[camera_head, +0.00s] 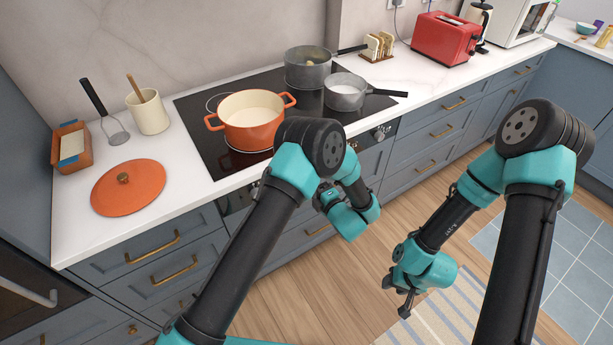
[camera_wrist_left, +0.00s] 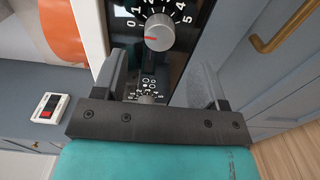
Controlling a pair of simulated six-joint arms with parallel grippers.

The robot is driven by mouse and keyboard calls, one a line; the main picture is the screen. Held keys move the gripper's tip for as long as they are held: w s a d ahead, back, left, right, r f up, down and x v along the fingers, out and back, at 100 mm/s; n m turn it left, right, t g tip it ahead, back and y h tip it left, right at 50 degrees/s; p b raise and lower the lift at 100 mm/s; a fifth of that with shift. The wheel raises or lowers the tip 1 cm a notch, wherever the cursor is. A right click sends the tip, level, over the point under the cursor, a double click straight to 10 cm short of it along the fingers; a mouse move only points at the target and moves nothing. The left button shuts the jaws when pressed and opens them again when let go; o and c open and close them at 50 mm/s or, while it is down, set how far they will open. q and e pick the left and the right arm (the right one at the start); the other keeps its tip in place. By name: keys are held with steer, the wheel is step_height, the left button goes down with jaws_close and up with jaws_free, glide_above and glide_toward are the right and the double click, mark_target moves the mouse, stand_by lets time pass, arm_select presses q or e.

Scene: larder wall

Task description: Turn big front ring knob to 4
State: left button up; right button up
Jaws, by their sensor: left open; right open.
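A round silver knob (camera_wrist_left: 158,32) with a red mark sits on the black dial panel (camera_wrist_left: 200,12) in the left wrist view. Its red mark points left, near the 0. White numbers from 0 to 5 run around it. My left gripper (camera_wrist_left: 160,65) is open, with its fingers spread below the knob in the picture, apart from it and holding nothing. A second, smaller-looking dial (camera_wrist_left: 150,98) shows between the fingers, partly hidden by the gripper body. My right gripper (camera_head: 404,297) is open and empty, low over the floor, away from the counter.
The black cooktop (camera_head: 195,125) holds an orange pot (camera_head: 250,122), a grey pot (camera_head: 308,70) and a small saucepan (camera_head: 345,92). An orange lid (camera_head: 128,187) lies on the counter. Drawers with brass handles (camera_head: 152,246) line the front. My left arm hides part of the stove front.

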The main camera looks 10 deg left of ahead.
arm_select(q)
steer(key=x, duration=0.5)
steer(key=shift+w+a, duration=0.2)
steer(key=shift+w, duration=0.15)
steer(key=c, duration=0.9)
